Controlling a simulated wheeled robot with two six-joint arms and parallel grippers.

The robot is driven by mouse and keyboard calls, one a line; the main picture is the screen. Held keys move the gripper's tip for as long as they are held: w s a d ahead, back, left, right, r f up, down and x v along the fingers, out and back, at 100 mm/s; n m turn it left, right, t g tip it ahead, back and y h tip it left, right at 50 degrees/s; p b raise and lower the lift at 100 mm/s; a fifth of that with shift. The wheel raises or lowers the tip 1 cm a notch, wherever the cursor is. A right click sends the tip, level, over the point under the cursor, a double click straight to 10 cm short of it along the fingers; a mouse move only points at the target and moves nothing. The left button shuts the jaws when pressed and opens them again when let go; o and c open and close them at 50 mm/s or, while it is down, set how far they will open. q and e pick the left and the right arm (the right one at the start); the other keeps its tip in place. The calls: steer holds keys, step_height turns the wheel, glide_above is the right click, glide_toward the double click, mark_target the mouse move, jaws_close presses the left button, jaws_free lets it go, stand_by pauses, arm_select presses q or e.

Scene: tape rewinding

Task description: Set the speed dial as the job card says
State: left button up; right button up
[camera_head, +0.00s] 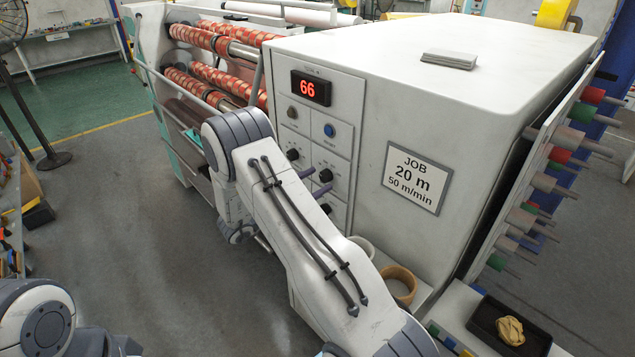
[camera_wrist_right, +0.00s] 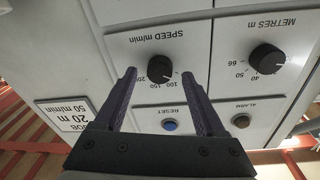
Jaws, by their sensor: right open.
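The job card (camera_head: 413,179) on the machine's side reads "JOB 20 m 50 m/min". The black speed dial (camera_wrist_right: 160,69) is on the panel; it also shows in the head view (camera_head: 326,175). In the wrist view the panel is upside down, with 100 and 150 readable near this dial; its exact setting is hard to tell. My right gripper (camera_wrist_right: 159,75) is open, its two dark fingers on either side of the speed dial with visible gaps. My left arm shows at the lower left, but its gripper is outside the view.
The metres dial (camera_wrist_right: 266,59), blue reset button (camera_wrist_right: 170,125) and alarm lamp (camera_wrist_right: 240,120) sit close by on the panel. A red display (camera_head: 311,88) reads 66. Tape rolls (camera_head: 399,284) and a black tray (camera_head: 489,325) lie at the lower right.

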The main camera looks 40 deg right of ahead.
steer(key=a+b, duration=0.3)
steer(key=a, duration=0.6)
steer(key=shift+a+f+b, duration=0.15)
steer(key=shift+f+b, duration=0.15)
